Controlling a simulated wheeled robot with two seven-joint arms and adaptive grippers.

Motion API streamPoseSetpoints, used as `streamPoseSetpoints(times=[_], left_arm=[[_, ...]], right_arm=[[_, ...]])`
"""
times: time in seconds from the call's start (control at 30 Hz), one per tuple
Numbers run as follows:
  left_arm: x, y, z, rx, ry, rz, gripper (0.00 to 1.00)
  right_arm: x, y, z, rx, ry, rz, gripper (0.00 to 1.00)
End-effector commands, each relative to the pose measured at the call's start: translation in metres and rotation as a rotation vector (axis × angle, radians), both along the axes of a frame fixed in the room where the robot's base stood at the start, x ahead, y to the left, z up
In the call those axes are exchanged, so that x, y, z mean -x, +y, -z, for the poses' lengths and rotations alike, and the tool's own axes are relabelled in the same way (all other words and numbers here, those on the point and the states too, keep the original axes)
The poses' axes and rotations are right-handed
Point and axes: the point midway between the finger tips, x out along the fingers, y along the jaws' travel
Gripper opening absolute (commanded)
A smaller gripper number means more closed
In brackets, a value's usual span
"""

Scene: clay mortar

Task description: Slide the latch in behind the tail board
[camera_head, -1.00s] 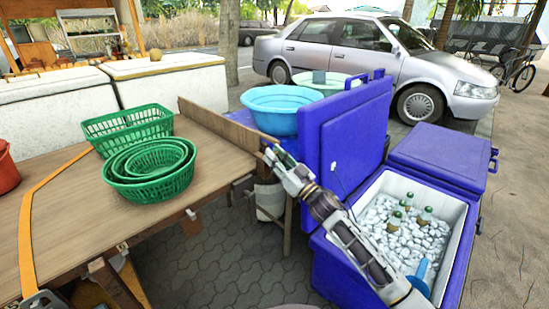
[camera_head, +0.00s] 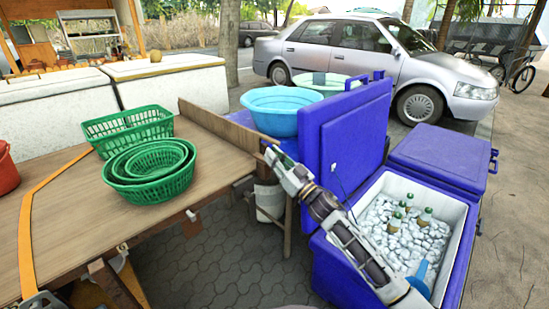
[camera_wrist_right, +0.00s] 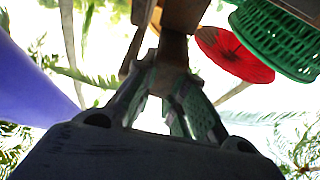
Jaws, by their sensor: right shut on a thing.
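The tail board (camera_head: 215,124) is a brown plank standing upright along the far right edge of the wooden table. My right gripper (camera_head: 270,152) is at the right end of this board, beside the table corner. In the wrist view, the right gripper (camera_wrist_right: 170,82) is shut on a brown wooden piece between its fingers, which looks like the latch (camera_wrist_right: 173,50). Another wooden part shows right above it; I cannot tell whether they touch. In the head view the latch is too small and covered to make out. My left gripper is not in view.
Green baskets (camera_head: 150,172) stand on the table (camera_head: 75,225). A blue basin (camera_head: 272,108) is behind the board.

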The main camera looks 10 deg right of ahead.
Motion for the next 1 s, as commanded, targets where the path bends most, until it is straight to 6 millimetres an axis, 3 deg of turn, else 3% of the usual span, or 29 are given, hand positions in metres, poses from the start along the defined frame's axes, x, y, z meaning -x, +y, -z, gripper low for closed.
streamPoseSetpoints(times=[0.43,0.8,0.83,0.9,1.0], left_arm=[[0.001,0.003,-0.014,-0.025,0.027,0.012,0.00],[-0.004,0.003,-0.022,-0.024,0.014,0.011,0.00],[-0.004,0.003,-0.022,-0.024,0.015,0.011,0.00],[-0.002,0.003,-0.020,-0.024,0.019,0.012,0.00],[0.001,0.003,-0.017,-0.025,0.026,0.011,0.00]], right_arm=[[-0.031,0.020,-0.001,-0.003,0.001,0.001,0.00],[-0.034,0.021,-0.002,0.000,-0.001,0.002,0.00],[-0.034,0.021,-0.002,0.000,-0.001,0.002,0.15],[-0.034,0.021,-0.002,0.000,-0.001,0.002,0.23],[-0.034,0.021,-0.001,-0.001,0.000,0.002,0.23]])
